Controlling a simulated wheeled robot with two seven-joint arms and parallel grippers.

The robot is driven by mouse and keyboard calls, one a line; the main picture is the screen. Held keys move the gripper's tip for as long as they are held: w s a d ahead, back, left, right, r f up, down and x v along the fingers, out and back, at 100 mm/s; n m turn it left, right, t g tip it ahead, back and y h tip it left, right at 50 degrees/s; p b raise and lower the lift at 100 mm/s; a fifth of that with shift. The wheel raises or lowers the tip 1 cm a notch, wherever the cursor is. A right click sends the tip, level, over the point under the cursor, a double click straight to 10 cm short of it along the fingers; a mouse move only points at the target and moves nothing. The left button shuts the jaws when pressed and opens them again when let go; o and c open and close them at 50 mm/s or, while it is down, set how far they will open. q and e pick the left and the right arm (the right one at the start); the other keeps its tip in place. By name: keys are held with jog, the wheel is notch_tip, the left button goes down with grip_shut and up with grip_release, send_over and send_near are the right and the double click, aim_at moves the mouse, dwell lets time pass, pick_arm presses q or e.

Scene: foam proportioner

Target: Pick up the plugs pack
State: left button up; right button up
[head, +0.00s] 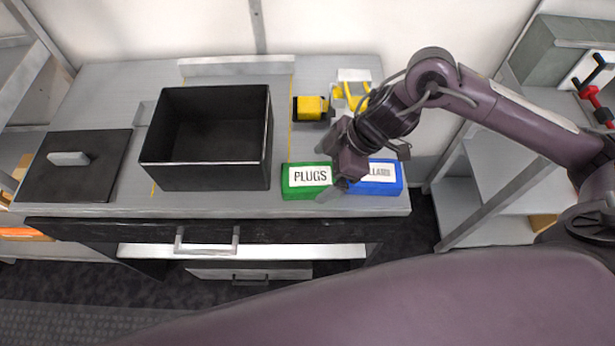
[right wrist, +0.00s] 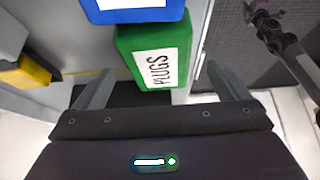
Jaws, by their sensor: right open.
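The plugs pack (head: 306,181) is a green box with a white PLUGS label, near the front edge of the grey bench in the head view. In the right wrist view the plugs pack (right wrist: 155,52) lies between the lines of the two fingers. My right gripper (head: 328,170) is open and empty at the pack's right end, partly covering it. In the right wrist view its fingers (right wrist: 160,72) stand apart, one on each side of the pack. I cannot tell whether they touch it. My left gripper is not in view.
A blue labelled pack (head: 385,178) sits just right of the green one, partly behind my gripper. An open black box (head: 205,168) stands left on the bench, with a dark lid (head: 100,165) beside it. Yellow items (head: 310,108) lie behind. A drawer (head: 205,232) is below.

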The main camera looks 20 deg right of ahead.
aim_at(312, 176)
jog(key=x, duration=0.4)
jog(key=shift+w+a+r, duration=0.2)
jog(key=shift+a+r, duration=0.05)
jog(key=shift+a, duration=0.05)
jog(key=shift+a+f, duration=0.2)
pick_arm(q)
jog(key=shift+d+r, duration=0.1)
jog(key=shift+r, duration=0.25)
pick_arm(e)
jog(key=shift+d, duration=0.1)
pick_arm(q)
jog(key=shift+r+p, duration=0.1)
jog(key=shift+p, duration=0.25)
pick_arm(e)
jog(key=shift+f, duration=0.25)
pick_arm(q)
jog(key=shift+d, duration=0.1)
pick_arm(e)
jog(key=c, duration=1.2)
jog(key=shift+r, duration=0.1)
